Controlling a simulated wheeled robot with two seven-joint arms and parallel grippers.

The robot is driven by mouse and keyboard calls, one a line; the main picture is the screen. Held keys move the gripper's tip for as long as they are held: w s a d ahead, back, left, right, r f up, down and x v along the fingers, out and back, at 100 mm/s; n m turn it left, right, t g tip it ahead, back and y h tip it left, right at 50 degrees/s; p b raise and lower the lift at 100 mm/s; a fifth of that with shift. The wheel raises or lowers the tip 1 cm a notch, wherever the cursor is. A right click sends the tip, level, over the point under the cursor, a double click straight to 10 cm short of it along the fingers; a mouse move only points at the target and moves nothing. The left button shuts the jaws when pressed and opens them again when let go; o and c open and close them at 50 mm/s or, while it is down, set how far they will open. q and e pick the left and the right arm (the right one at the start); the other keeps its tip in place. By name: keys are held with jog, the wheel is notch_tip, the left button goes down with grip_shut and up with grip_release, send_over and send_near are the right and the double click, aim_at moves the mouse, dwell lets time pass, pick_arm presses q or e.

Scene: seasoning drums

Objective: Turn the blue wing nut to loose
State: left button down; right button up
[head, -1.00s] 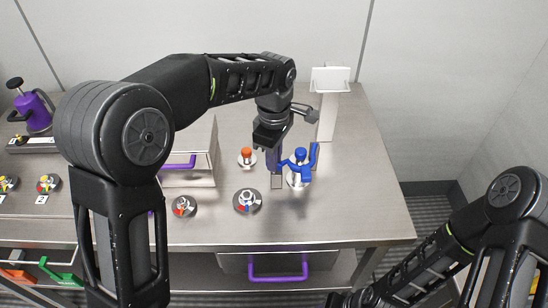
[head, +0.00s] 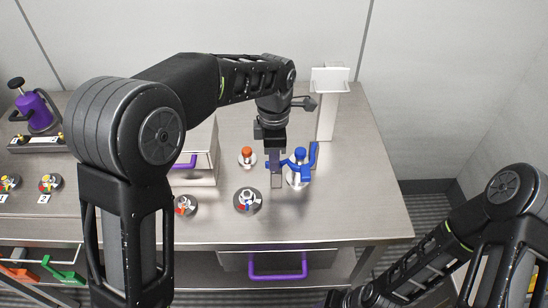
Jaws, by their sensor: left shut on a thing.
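The blue wing nut (head: 301,167) sits on a white round base near the right end of the steel table, with one wing standing up at its right. My left gripper (head: 276,172) points down at its left wing. It is shut on that left wing, and a bit of blue shows on either side of the finger. The jaws partly hide the wing. My right forearm comes in at the lower right, and its gripper is not visible.
An orange-topped knob (head: 247,156) stands just left of my left gripper. A dark round dial (head: 248,201) lies in front. A metal box with a purple handle (head: 186,162) is at left, and a white stand (head: 327,115) is behind the nut. The right table corner is clear.

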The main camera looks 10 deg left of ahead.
pick_arm(q)
jog(key=c, duration=1.5)
grip_release()
jog(key=shift+r+b, duration=0.35)
jog(key=shift+r, duration=3.55)
